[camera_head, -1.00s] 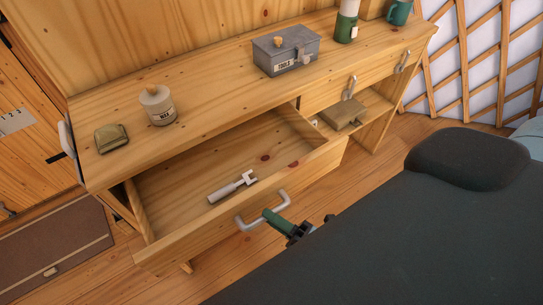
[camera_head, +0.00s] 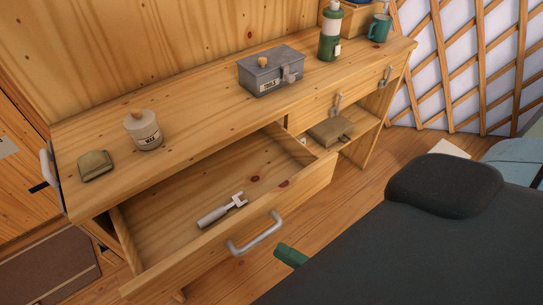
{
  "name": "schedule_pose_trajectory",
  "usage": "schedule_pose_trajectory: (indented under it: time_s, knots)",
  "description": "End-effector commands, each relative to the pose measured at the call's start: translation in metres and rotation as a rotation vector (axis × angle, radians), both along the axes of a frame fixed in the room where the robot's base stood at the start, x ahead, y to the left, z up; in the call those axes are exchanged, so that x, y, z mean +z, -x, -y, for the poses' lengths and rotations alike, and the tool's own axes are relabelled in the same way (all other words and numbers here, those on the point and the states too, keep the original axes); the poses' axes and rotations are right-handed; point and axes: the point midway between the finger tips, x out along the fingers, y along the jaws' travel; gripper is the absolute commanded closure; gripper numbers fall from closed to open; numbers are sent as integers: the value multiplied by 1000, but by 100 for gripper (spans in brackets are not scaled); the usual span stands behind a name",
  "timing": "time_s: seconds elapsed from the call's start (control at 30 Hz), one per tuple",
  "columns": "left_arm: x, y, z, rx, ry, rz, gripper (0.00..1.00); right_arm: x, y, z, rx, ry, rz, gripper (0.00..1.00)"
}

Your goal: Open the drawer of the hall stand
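The hall stand (camera_head: 190,137) is a long wooden piece along the wall. Its large left drawer (camera_head: 177,262) stands pulled well out, and I see down into it. A grey-white tool (camera_head: 222,210) lies on the drawer's floor. The drawer's pale bow handle (camera_head: 258,235) is bare. My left gripper is out of view.
On the stand's top are a pouch (camera_head: 95,165), a lidded jar (camera_head: 144,131), a grey metal box (camera_head: 271,71), a green bottle (camera_head: 331,35) and a green mug (camera_head: 379,29). A smaller drawer (camera_head: 322,110) sits shut above a shelf with a box (camera_head: 331,131).

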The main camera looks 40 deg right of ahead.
Motion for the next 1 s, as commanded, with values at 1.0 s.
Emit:
schedule_pose_trajectory:
  time_s: [1.0]
  knots:
    - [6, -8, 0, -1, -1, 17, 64, -2, 23, 16, -34, -80, -80, 62]
